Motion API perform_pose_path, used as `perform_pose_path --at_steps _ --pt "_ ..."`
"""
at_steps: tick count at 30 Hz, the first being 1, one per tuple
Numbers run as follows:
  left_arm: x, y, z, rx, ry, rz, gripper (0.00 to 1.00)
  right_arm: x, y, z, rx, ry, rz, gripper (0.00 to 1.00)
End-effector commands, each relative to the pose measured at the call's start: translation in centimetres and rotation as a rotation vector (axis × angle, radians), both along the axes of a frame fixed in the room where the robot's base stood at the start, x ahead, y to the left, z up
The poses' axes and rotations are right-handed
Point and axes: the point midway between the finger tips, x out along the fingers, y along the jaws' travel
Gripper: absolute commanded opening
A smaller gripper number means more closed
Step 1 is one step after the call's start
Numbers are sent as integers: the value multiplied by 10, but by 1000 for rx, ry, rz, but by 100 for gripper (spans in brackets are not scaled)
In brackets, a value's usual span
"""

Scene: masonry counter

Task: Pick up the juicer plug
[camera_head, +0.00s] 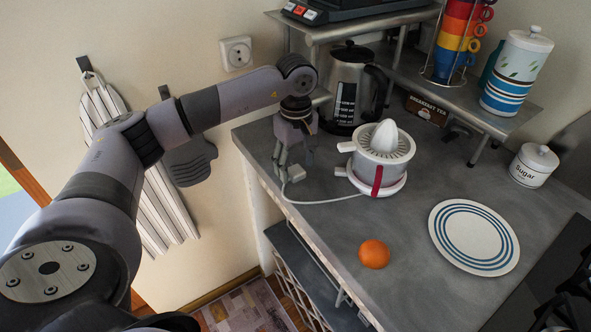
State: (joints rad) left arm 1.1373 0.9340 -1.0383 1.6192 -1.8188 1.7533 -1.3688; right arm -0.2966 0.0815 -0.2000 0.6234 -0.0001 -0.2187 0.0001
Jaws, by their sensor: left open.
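The juicer plug (297,174) is small and white and sits near the counter's left edge, at the end of a white cable. The cable (330,201) curves along the counter to the white juicer (382,152), which has a ribbed cone and a red stripe. My left gripper (294,167) points down at the plug with its fingers apart. The plug shows at the fingertips, between or just beside them; I cannot tell which. My right gripper is not in view.
A steel kettle (347,88) stands behind my left gripper, below a metal shelf (473,99). An orange (374,254) and a striped plate (474,237) lie on the front of the counter (414,292). A sugar jar (533,165) stands right. A wall socket (236,53) is at upper left.

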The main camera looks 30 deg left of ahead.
Motion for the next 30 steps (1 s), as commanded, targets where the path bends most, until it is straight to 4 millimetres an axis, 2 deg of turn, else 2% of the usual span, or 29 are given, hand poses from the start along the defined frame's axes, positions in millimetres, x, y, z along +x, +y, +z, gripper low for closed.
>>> perform_pose_path --at_steps 4,11,30 --pt "0 0 -12 -1 1 0 57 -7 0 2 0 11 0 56" --pt "0 0 -12 0 0 0 56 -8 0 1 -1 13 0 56" --pt "0 0 -12 0 0 0 13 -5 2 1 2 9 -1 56"
